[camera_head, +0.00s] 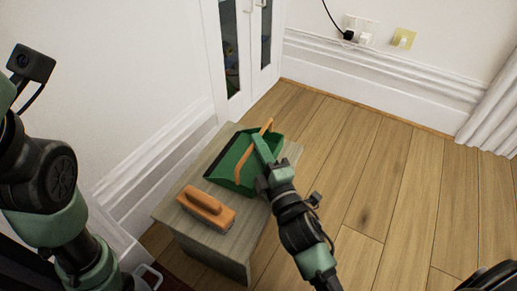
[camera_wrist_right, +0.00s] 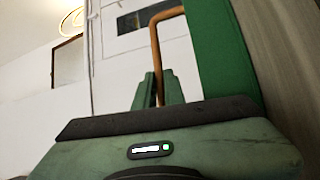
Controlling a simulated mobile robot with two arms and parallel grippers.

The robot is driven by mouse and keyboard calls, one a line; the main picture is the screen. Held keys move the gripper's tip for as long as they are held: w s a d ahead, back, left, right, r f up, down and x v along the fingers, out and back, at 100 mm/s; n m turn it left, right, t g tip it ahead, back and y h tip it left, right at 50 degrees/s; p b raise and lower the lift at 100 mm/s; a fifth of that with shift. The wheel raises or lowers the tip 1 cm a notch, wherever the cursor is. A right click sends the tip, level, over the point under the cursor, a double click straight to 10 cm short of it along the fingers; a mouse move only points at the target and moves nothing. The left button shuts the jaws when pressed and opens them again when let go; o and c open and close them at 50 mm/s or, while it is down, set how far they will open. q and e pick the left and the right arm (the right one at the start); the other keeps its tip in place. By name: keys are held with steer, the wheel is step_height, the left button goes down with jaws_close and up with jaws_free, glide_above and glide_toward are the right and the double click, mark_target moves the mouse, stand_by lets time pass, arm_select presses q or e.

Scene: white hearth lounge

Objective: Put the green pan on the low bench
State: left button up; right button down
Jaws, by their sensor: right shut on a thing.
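The green pan (camera_head: 231,160), a dustpan with a dark front lip and an orange handle, is at the far end of the low grey wooden bench (camera_head: 239,236). It seems to lie on the bench top; any small gap below it cannot be told. My right gripper (camera_head: 262,148) is shut on the orange handle. In the right wrist view the handle (camera_wrist_right: 155,45) runs down between the fingers (camera_wrist_right: 158,88), with the green pan (camera_wrist_right: 225,60) beside it. My left arm shows at the left, but its gripper is out of view.
A brush with an orange back (camera_head: 207,206) lies on the near part of the bench, apart from the pan. A white wall and skirting run along the bench's left side. White cabinet doors (camera_head: 248,50) stand behind. The wooden floor (camera_head: 390,180) to the right is clear.

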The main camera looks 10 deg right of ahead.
steer(key=shift+r, duration=0.1)
steer(key=c, duration=1.9)
jaws_free()
steer(key=shift+f, duration=0.2)
steer(key=o, duration=0.4)
steer(key=shift+r, duration=0.15)
